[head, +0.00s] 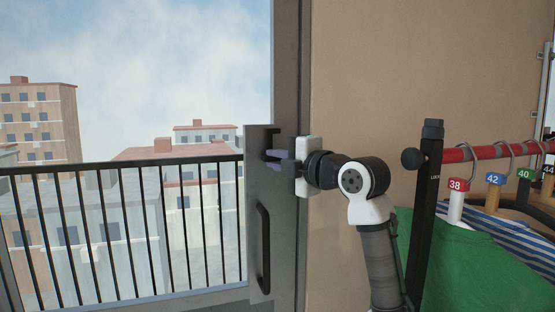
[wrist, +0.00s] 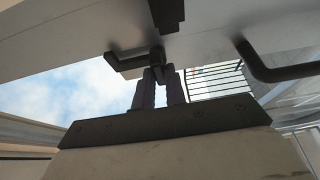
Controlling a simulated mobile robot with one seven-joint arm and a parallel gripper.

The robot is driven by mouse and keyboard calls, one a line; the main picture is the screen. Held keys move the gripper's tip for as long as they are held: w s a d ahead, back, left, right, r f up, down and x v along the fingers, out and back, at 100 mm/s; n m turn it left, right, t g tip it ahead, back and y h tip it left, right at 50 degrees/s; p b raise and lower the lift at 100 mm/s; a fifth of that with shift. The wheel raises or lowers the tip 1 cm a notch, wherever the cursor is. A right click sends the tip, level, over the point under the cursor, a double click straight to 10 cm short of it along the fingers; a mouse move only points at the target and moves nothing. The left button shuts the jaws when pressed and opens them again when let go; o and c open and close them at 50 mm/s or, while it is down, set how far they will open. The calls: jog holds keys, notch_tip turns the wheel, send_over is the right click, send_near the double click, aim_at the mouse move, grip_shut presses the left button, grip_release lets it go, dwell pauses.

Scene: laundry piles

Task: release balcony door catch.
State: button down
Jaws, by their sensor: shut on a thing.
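The balcony door's grey frame (head: 256,200) stands left of the wall in the head view. The catch, a small dark lever, is at its upper part; in the wrist view its bent black arm (wrist: 124,62) shows just ahead of my fingers. My gripper (head: 274,156) reaches in from the right. In the wrist view my gripper (wrist: 160,76) has its two dark fingers shut on the end of the catch. The fingers hide part of the catch in the head view.
A black pull handle (head: 263,248) is on the door below the catch. A black balcony railing (head: 120,165) and buildings are beyond the glass. A clothes rack with a red rail (head: 480,152), numbered hangers and a green garment (head: 450,265) stands close at right.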

dwell(0.4)
jog(key=c, duration=1.4)
grip_release()
jog(key=shift+c, duration=0.2)
